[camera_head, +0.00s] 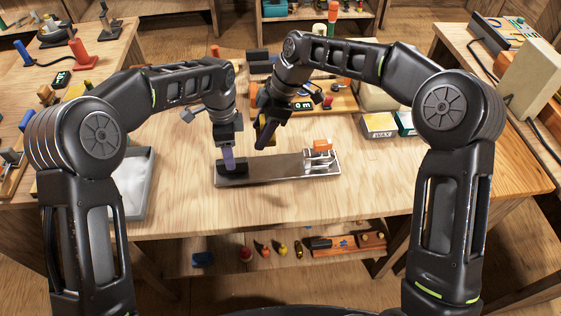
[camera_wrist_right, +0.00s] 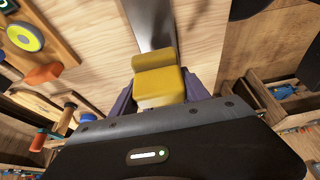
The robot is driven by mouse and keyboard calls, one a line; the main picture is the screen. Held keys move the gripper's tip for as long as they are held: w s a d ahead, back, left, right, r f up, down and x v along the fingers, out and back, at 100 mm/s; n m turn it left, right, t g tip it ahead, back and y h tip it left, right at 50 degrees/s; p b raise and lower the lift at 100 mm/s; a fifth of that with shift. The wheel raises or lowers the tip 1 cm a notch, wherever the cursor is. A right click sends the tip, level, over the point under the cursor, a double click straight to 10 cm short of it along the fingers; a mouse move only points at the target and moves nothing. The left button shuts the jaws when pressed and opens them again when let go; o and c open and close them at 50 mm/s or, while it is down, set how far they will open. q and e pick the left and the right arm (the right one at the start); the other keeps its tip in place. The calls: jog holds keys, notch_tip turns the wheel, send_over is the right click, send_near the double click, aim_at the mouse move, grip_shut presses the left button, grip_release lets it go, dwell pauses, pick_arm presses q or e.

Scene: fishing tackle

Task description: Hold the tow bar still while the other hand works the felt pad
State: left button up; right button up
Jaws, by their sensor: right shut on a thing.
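The tow bar (camera_head: 265,168) is a long flat metal piece lying on the wooden table, with a dark block (camera_head: 232,174) at its left end and a metal fitting with an orange part at its right end. My left gripper (camera_head: 229,160) points down at the dark block; its fingers overlap, so their gap is hidden. My right gripper (camera_head: 266,132) is above the bar, apart from it. It is shut on a yellow block (camera_wrist_right: 158,83), which I take to be the felt pad. The bar (camera_wrist_right: 150,25) also shows beyond the pad in the right wrist view.
A grey tray (camera_head: 134,185) stands on the left of the table. Yellow and green boxes labelled like wax (camera_head: 379,126) are at the back right. A wooden rack of small tools (camera_head: 338,97) stands behind the bar. The table's front is clear.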

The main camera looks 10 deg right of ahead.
pick_arm(q)
jog(key=shift+r+p, duration=0.55)
jog(key=shift+r, duration=0.6)
